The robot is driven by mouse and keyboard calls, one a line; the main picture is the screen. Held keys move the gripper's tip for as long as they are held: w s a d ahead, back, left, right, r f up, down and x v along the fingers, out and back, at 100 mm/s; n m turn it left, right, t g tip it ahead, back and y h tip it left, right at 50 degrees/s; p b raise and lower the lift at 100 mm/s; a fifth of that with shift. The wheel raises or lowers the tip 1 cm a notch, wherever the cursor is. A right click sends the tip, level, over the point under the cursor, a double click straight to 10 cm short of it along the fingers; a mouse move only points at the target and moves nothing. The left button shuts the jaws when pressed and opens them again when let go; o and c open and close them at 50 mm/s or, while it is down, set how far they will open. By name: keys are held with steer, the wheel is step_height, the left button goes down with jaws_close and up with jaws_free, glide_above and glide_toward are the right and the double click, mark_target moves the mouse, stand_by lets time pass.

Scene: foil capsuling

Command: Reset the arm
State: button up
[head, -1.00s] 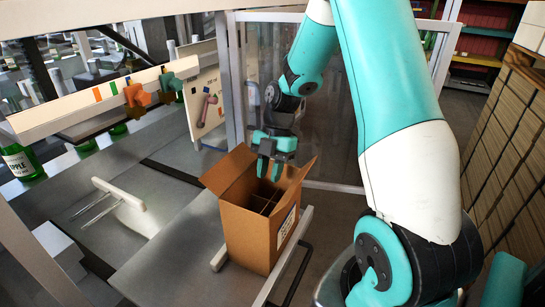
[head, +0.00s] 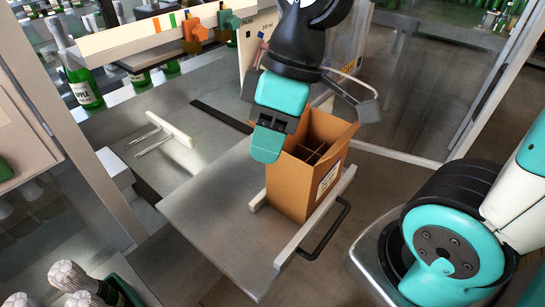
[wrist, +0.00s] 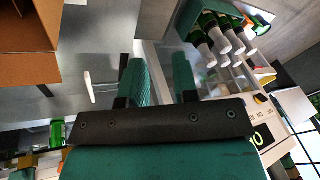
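My gripper (head: 267,143) hangs in front of the left upper edge of an open cardboard box in the head view. In the wrist view my gripper (wrist: 160,75) shows two teal fingers standing apart with nothing between them. The cardboard box (head: 290,188) stands upright with its flaps open and dividers inside; no bottle tops show in the part I can see. Its brown side also shows at the upper left of the wrist view (wrist: 30,65). My gripper hides part of the box's left flap.
The box stands on a grey metal table (head: 215,215) with a handled rail at its right. A white pusher with two rods (head: 170,130) lies left. Green bottles (head: 85,90) stand behind it. White-capped bottles (head: 75,280) are at lower left; they also show in the wrist view (wrist: 217,38).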

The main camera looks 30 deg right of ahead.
steer(key=s+m, duration=0.1)
steer(key=s+a, duration=0.1)
steer(key=s, duration=0.1)
steer(key=s+a+m, duration=0.1)
steer(key=shift+s+a+r+m, duration=0.1)
steer(key=shift+s+m, duration=0.05)
steer(key=shift+m, duration=0.15)
